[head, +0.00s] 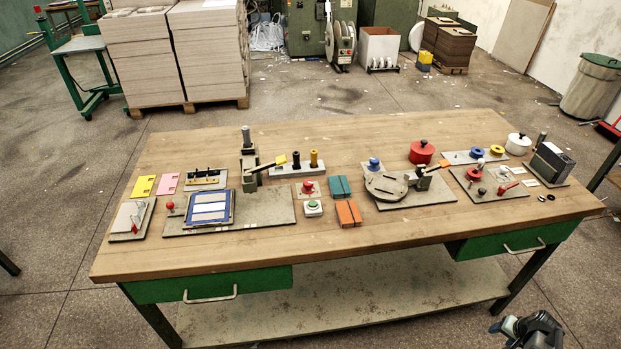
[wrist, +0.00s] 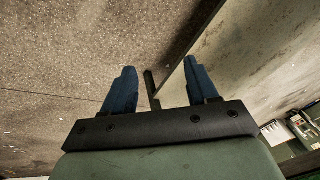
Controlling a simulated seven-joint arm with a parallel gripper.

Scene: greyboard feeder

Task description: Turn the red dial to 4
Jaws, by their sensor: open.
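A round red part that looks like the red dial (head: 475,174) sits on a dark grey plate (head: 500,189) at the right of the workbench. Its number marks are too small to read, so I cannot tell its setting. In the wrist view my gripper (wrist: 159,66) is open, its two blue fingers wide apart with nothing between them. The wrist view shows floor and part of the bench frame, not the dial. In the head view, part of my arm shows at the bottom right, off the bench's front edge and well apart from the dial.
A red lidded pot (head: 421,153), a white pot (head: 518,144) and a dark box-like fixture (head: 552,163) stand around the dial's plate. A grey disc fixture (head: 386,186) is to its left. The wooden bench top (head: 400,232) is clear along the front.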

